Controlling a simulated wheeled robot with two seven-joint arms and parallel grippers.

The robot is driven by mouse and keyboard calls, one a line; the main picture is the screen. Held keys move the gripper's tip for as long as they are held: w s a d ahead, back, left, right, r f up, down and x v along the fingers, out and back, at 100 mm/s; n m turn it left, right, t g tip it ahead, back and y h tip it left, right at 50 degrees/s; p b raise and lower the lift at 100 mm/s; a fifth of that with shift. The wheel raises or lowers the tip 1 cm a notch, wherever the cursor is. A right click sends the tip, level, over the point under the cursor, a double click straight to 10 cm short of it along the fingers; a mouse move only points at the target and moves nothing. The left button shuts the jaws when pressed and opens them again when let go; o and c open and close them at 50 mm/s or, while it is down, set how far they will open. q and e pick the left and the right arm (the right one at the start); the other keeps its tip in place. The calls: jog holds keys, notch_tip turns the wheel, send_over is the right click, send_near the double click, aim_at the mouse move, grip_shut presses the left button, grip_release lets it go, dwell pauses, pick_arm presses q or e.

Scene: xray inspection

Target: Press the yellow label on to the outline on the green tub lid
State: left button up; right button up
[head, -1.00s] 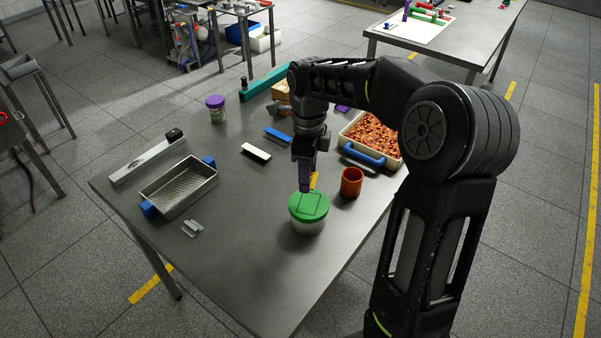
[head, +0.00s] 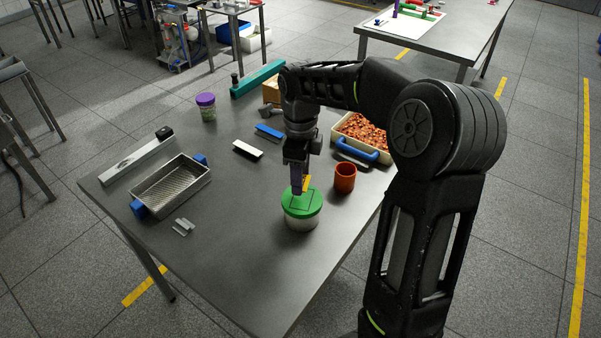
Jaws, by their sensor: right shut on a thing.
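The green tub lid (head: 312,207) sits on a pale round tub (head: 302,224) near the right edge of the table, with a dark outline on its top. My right gripper (head: 299,188) points down over the far part of the lid, its tips at or just above it. It is shut on the yellow label (head: 306,184), which shows as a small upright strip beside the fingers. I cannot tell whether the label touches the lid. The fingers hide part of the outline. My left gripper is not in view.
An orange cup (head: 345,178) stands close right of the tub. A tray of reddish pieces (head: 362,130) with a blue handle lies behind it. The table's front (head: 250,270) is clear.

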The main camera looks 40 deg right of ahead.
aim_at(300, 198)
jog(key=shift+f+b, duration=0.5)
jog(key=shift+f, duration=0.45)
dwell(0.4)
jog(key=shift+f, duration=0.15)
jog(key=shift+f+b, duration=0.7)
jog(key=shift+f, duration=0.3)
jog(key=shift+f, duration=0.2)
dwell(0.7)
jog(key=shift+f+b, duration=0.25)
jog(key=shift+b, duration=0.05)
jog(key=o, duration=1.2)
